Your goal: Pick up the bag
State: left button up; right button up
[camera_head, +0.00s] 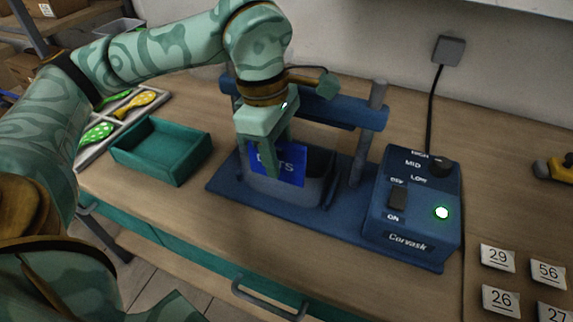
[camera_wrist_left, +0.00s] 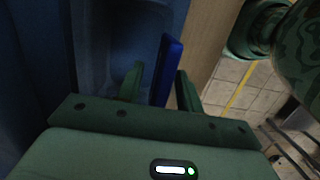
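The bag is a flat blue packet (camera_head: 291,168) with partly covered white lettering, standing at the dark bin of the blue machine in the head view. In the left wrist view the bag (camera_wrist_left: 168,68) shows edge-on as a thin upright blue strip. My left gripper (camera_head: 271,158) points down at it, one finger covering part of the lettering. In the left wrist view the left gripper's fingers (camera_wrist_left: 160,88) stand on either side of the bag. A gap shows on the left side, so the gripper is open around it. My right gripper is not in view.
The blue machine (camera_head: 408,242) has posts, a crossbar (camera_head: 335,110) and a control box with a lit green lamp. Number cards (camera_head: 498,258) lie right. Table is clear in front of the teal tray.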

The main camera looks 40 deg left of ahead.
pick_arm(q)
jog(key=shift+r, duration=0.1)
grip_shut()
